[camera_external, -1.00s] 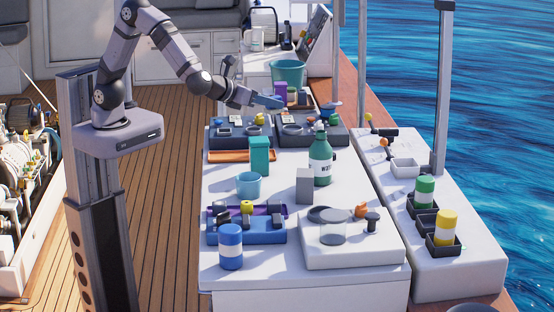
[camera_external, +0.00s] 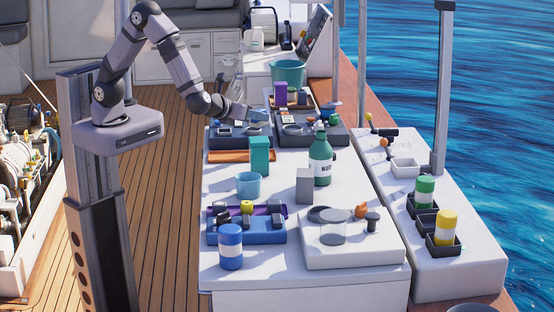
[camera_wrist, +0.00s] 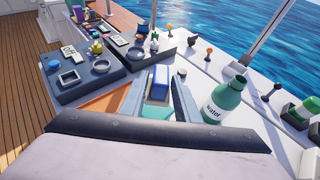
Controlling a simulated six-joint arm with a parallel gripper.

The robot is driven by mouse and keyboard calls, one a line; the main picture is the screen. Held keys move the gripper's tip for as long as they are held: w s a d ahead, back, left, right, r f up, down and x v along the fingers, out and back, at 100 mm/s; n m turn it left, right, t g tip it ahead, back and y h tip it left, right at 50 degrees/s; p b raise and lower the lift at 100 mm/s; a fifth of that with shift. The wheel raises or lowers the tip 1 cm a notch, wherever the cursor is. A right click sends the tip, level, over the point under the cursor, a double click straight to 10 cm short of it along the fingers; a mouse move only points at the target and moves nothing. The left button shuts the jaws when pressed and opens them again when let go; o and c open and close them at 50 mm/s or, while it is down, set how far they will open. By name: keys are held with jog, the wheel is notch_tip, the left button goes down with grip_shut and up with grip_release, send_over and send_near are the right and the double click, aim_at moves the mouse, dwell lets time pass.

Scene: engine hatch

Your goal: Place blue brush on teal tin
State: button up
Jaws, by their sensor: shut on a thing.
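My gripper (camera_external: 266,117) is over the dark trays at the back of the white table. In the wrist view my gripper (camera_wrist: 158,88) is shut on a blue and white block, which I take to be the blue brush (camera_wrist: 159,78). The brush is hard to make out in the external view. The teal tin (camera_external: 260,160) stands upright on the table in front of the trays, below and nearer the camera than my gripper. A teal patch between the fingers in the wrist view may be the tin; it is partly hidden.
A green water bottle (camera_external: 321,160) stands right of the tin. A grey block (camera_external: 304,187) and a light blue cup (camera_external: 249,186) are in front. An orange tray (camera_external: 228,156) lies left of the tin. Dark trays (camera_external: 240,142) with small items stand behind it.

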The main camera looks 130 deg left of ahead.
aim_at(255, 126)
jog(key=shift+f+p, duration=0.4)
jog(key=shift+f, duration=1.8)
jog(key=shift+f, duration=0.1)
jog(key=shift+f, duration=0.1)
jog(key=o, duration=1.1)
jog(key=shift+c, duration=0.2)
jog(key=shift+r, duration=0.3)
jog(key=shift+d, duration=0.3)
jog(key=b+v, duration=0.3)
jog(key=v, duration=0.8)
jog(key=shift+d+r+b, duration=0.2)
jog(key=shift+b, duration=0.1)
